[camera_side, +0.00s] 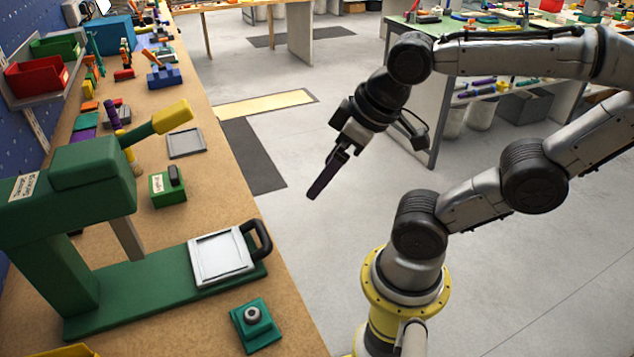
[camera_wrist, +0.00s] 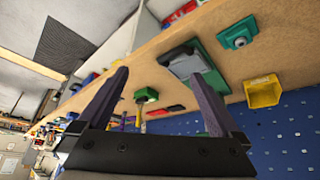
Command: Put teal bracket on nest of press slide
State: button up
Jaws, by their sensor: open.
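The teal bracket (camera_side: 256,335), a square base with a round grey boss on top, lies on the bench near its front edge. It also shows in the wrist view (camera_wrist: 237,40). The green press (camera_side: 105,280) stands behind and to the left of it. The press slide's pale silver nest (camera_side: 220,257) sits on the press base's right end, beside a black handle (camera_side: 262,238). The nest looks empty. My gripper (camera_side: 315,193) hangs over the floor to the right of the bench, apart from everything. In the wrist view its two fingers (camera_wrist: 158,75) are spread with nothing between them.
A small green box (camera_side: 167,190) and a flat grey tray (camera_side: 186,142) lie behind the press slide. The press's yellow-ended lever (camera_side: 172,117) sticks out above the bench. A yellow bin (camera_wrist: 262,92) is near the pegboard. The floor beneath my gripper is clear.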

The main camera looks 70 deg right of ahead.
aim_at(255, 307)
dwell(0.4)
jog(key=s+a+f+m+g+y, duration=0.3)
jog(key=a+f+m+g+y, duration=0.35)
jog(key=a+f, duration=0.2)
jog(key=w+d+f+m+t+y, duration=0.1)
jog(key=w+f+m+t+y, duration=0.2)
jog(key=m, duration=0.5)
jog(key=w+d+f+m+t+y, duration=0.1)
jog(key=f+m+t+y, duration=0.25)
jog(key=m+y, duration=0.35)
jog(key=shift+m+h, duration=0.55)
jog(key=shift+h, duration=0.2)
jog(key=shift+r+x, duration=0.1)
jog(key=shift+x, duration=2.05)
jog(key=shift+r+x, duration=0.15)
jog(key=shift+x, duration=1.95)
jog(key=shift+w+a+f, duration=0.3)
jog(key=shift+w+a, duration=0.1)
jog(key=shift+a, duration=0.25)
jog(key=shift+w+a+f, duration=0.25)
jog(key=shift+w+a, duration=0.15)
jog(key=shift+a, duration=0.3)
jog(key=shift+x, duration=1.1)
